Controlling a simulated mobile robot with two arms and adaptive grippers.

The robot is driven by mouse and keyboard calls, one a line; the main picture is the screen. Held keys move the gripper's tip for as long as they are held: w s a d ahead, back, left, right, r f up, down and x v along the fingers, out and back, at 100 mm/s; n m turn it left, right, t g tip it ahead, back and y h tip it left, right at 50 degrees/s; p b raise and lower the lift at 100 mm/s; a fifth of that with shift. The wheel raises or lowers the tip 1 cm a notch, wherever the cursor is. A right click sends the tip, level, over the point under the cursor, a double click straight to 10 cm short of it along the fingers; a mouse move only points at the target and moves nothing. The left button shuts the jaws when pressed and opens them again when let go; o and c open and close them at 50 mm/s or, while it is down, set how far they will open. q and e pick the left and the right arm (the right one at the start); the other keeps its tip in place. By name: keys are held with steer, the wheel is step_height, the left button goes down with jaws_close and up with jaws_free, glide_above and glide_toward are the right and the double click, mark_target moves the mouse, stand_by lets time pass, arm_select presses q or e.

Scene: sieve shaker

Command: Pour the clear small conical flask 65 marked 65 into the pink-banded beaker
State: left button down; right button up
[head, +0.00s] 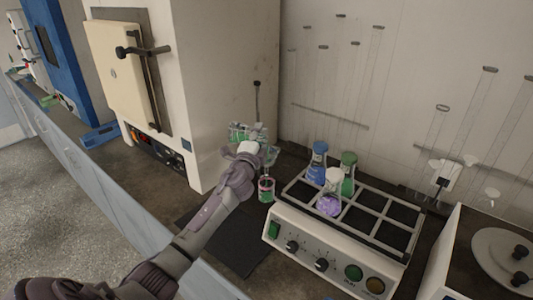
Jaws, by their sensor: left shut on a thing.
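The pink-banded beaker (266,190) stands upright on the dark counter, just left of the white shaker unit, and its contents look greenish. My left gripper (262,152) is just above and behind it, shut on a small clear glass piece that looks like the conical flask. The gripper covers most of this glass, so its marking and exact tilt cannot be read. My right gripper is not in view.
The white shaker unit (318,254) has a gridded top holding blue (317,163), green (348,175) and purple (329,204) flasks. Clear glassware with greenish parts (240,131) stands behind my gripper. A large white oven (216,80) is at left. A dark mat (228,240) lies clear in front.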

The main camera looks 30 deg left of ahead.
arm_select(q)
steer(key=shift+r+m, duration=0.1)
steer(key=shift+m, duration=0.3)
stand_by(1.0)
steer(key=shift+d+f+m, duration=0.2)
steer(key=shift+f+m, duration=0.35)
steer(key=shift+m, duration=0.35)
stand_by(2.0)
